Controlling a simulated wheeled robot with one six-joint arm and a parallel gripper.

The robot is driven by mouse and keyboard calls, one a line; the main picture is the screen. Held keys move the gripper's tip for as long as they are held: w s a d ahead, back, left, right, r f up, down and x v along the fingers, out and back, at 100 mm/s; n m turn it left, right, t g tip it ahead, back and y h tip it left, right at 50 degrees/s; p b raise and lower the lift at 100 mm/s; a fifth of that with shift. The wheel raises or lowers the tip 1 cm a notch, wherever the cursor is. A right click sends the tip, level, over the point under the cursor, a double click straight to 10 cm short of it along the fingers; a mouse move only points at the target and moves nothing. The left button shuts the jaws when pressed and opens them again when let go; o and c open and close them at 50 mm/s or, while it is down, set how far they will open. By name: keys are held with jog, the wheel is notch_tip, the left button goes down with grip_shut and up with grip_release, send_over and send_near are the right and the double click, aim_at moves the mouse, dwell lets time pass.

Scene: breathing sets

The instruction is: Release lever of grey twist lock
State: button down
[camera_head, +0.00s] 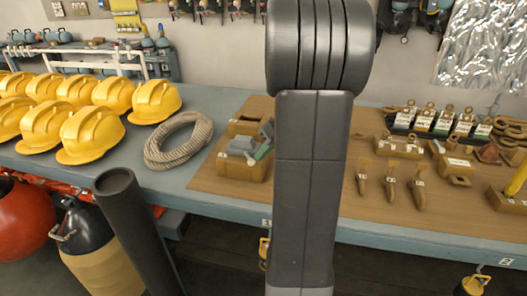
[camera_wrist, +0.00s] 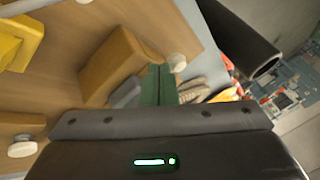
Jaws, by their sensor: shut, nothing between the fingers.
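A grey twist lock (camera_head: 241,145) sits on a yellow-brown block on the bench, just left of my arm in the head view. In the wrist view a small grey part (camera_wrist: 127,93) shows beside the block, just left of my fingers; most of it is hidden behind my gripper body. My gripper (camera_wrist: 158,72) is shut and empty, with two green fingers side by side, close to the grey part. A green tip also shows by the lock in the head view (camera_head: 262,151). I cannot tell whether the fingers touch the lever.
A coiled rope (camera_head: 179,140) and several yellow helmets (camera_head: 90,132) lie left of the lock. Brown metal fittings (camera_head: 391,187) and labelled shackles (camera_head: 440,122) stand on the right of the board. My arm hides the middle of the bench in the head view.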

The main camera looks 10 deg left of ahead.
dwell(0.3)
jog(key=s+a+m+t+h+b, duration=0.1)
jog(key=s+a+m+t, duration=0.2)
jog(key=a+m, duration=0.4)
jog(key=shift+a+m+t+b, duration=0.35)
jog(key=shift+a+t, duration=0.45)
jog(key=shift+a, duration=1.1)
jog(key=shift+d, duration=0.1)
